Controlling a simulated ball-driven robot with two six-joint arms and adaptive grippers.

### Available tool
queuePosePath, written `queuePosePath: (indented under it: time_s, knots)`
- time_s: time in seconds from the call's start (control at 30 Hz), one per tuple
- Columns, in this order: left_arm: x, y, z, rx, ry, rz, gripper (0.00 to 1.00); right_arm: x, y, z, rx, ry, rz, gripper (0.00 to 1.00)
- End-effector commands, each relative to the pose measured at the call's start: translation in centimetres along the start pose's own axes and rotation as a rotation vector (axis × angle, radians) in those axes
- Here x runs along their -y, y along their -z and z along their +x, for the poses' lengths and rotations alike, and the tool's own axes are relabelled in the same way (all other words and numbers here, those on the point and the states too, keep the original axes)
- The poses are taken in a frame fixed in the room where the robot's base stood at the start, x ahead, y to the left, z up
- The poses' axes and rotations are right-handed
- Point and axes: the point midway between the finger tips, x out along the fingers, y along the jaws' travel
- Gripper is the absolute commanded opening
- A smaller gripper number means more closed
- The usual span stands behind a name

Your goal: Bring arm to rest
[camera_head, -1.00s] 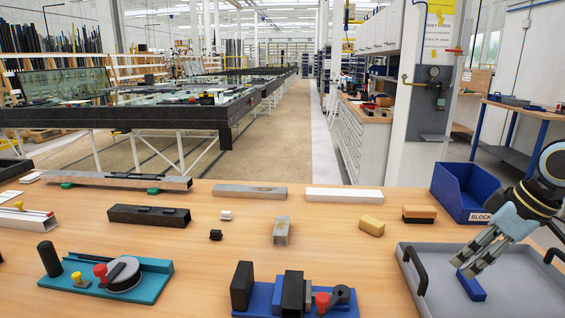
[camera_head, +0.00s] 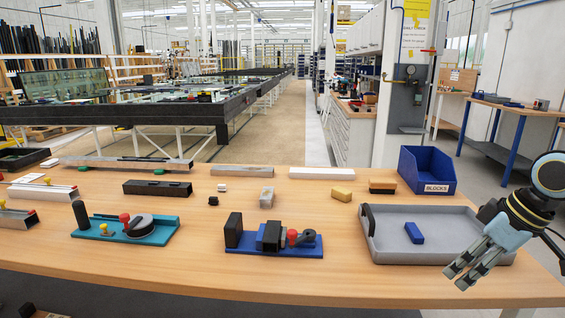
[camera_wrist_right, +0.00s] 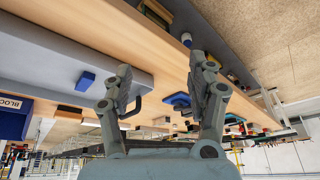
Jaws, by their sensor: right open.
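My right gripper (camera_head: 462,279) is at the lower right in the head view, over the front right part of the bench by the grey tray. Its fingers are spread and nothing is between them; the right wrist view also shows the two fingers apart (camera_wrist_right: 165,92). A blue block (camera_head: 414,233) lies in the grey tray (camera_head: 470,216), apart from the gripper; it also shows in the right wrist view (camera_wrist_right: 86,81). My left gripper is not in view.
A blue bin (camera_head: 428,172) labelled BLOCKS stands behind the tray. A blue fixture (camera_head: 250,246) and a teal fixture (camera_head: 152,236) stand on the wooden bench, with several profiles and small blocks behind them. The bench's front strip is clear.

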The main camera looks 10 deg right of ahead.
Motion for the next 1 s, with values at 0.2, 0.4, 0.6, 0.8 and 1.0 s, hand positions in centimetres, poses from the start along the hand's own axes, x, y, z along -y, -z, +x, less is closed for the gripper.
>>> queuePosePath:
  time_s: [0.2, 0.4, 0.6, 0.8, 1.0]
  knots:
    - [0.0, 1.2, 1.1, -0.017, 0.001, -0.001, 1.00, 1.6, -2.3, 3.7, 0.024, 0.050, 0.050, 0.58]
    - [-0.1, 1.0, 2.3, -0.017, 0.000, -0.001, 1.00, 2.9, -6.2, 8.8, 0.067, 0.081, 0.133, 0.58]
    - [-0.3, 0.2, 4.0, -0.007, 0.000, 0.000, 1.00, 4.6, -12.7, 16.7, 0.126, 0.077, 0.271, 0.58]
    - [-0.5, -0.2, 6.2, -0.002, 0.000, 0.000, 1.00, 8.7, -23.4, 26.7, 0.227, 0.020, 0.432, 0.58]
    - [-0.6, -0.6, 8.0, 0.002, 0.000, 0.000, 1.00, 15.5, -35.0, 34.2, 0.337, -0.058, 0.517, 0.58]
